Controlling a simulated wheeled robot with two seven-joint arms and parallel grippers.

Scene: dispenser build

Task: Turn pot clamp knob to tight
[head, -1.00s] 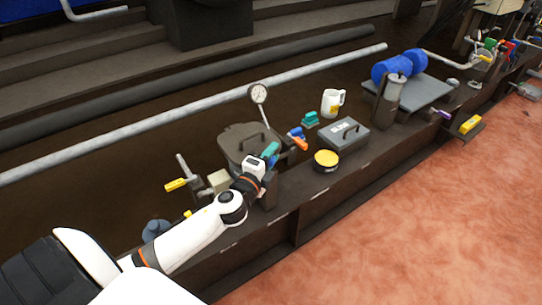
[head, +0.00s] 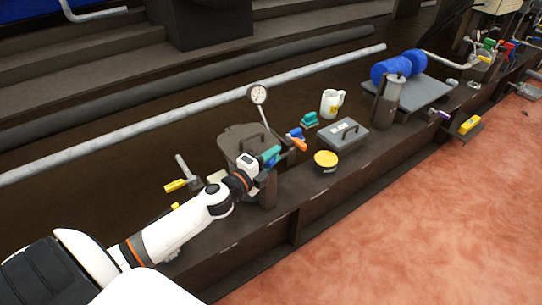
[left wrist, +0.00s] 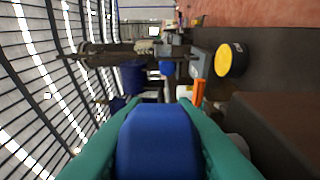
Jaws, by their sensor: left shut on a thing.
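My left gripper (head: 270,157) has teal fingers and is at the right side of the dark lidded pot (head: 232,142) on the bench. In the left wrist view my left gripper (left wrist: 157,125) is shut on a blue knob (left wrist: 156,145), with a finger along each side of it. The fingers hide the knob in the head view, and no tight or loose mark can be read. A round dial gauge (head: 259,94) stands above the pot. My right gripper is not in view.
A blue and orange tool (head: 297,142) sits just right of my left gripper. A yellow-topped tin (head: 326,159), a grey box (head: 343,135) and a white mug (head: 332,102) stand farther right. A yellow-handled fitting (head: 176,185) is left of the pot.

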